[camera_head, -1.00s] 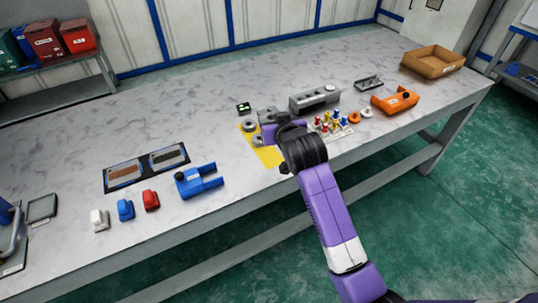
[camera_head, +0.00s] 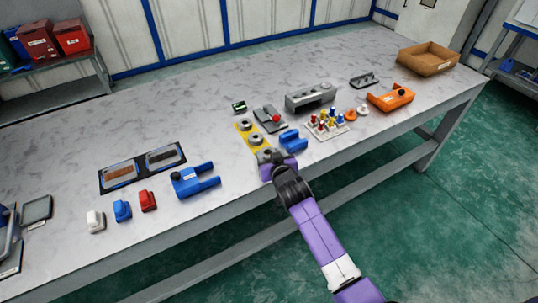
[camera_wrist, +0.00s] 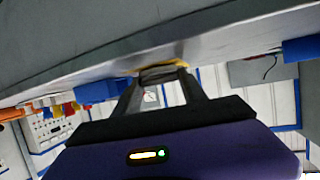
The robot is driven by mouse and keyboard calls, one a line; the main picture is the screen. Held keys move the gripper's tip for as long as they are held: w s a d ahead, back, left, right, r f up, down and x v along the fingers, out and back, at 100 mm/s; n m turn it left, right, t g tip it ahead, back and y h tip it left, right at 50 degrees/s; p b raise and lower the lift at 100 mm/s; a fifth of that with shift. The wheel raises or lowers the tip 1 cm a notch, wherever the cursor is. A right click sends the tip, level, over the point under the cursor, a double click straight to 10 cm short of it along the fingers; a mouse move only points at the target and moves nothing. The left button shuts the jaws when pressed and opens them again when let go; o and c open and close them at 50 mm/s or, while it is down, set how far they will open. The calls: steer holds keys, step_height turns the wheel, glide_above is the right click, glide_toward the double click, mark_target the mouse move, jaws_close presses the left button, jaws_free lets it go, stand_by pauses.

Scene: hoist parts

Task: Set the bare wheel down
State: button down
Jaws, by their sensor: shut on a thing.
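My gripper (camera_head: 268,156) is low at the front end of the yellow mat (camera_head: 240,124), near the table's front edge. In the wrist view its fingers (camera_wrist: 162,84) are closed on a small grey-brown thing (camera_wrist: 160,72), taken to be the bare wheel. It is seen edge-on, and most of it is hidden by the fingers. A strip of yellow mat shows right beside it, and I cannot tell whether it touches. Two grey round wheels, one at the back (camera_head: 243,125) and one in the middle (camera_head: 254,139), lie on the mat behind my gripper.
A blue block (camera_head: 292,139) stands close to the right of my gripper. A grey piece with a red knob (camera_head: 270,118) lies behind it. A rack of coloured pegs (camera_head: 325,124) is farther right. A blue forked part (camera_head: 195,180) lies left, with clear table between.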

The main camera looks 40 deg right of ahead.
steer(key=shift+f, duration=0.15)
steer(key=c, duration=0.6)
jaws_free()
steer(key=shift+c, duration=0.2)
